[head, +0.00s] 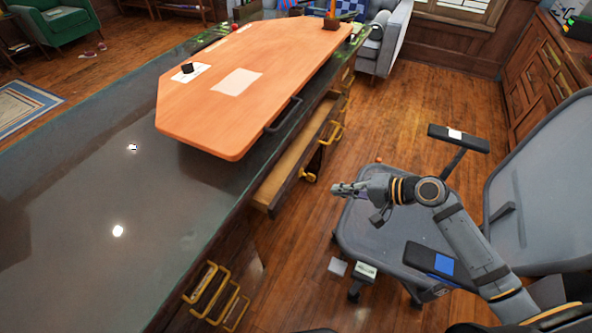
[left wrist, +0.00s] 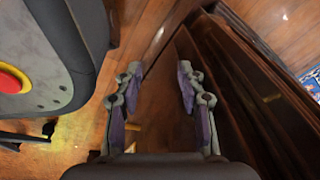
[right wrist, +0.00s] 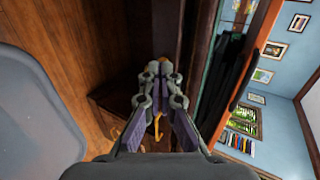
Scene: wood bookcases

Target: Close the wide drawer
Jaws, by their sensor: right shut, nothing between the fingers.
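The wide drawer (head: 283,178) is pulled out from the long desk's right side in the head view. Its pale inside shows, and its front carries gold handles (head: 308,176). Part of it is hidden under the overhanging orange board. My right gripper (head: 338,189) is to the right of the drawer front, apart from it, with its fingers pointing left. In the right wrist view my right gripper (right wrist: 163,68) is shut and empty, with a gold piece visible behind its fingers. My left gripper (left wrist: 158,85) is open and empty in the left wrist view, beside dark wood panels.
The orange board (head: 240,90) lies on the dark glossy desk top (head: 75,195). A grey office chair (head: 385,235) stands under my right arm. Shut drawers with gold handles (head: 215,295) are at the desk's near end. Wooden floor (head: 400,105) is clear farther back.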

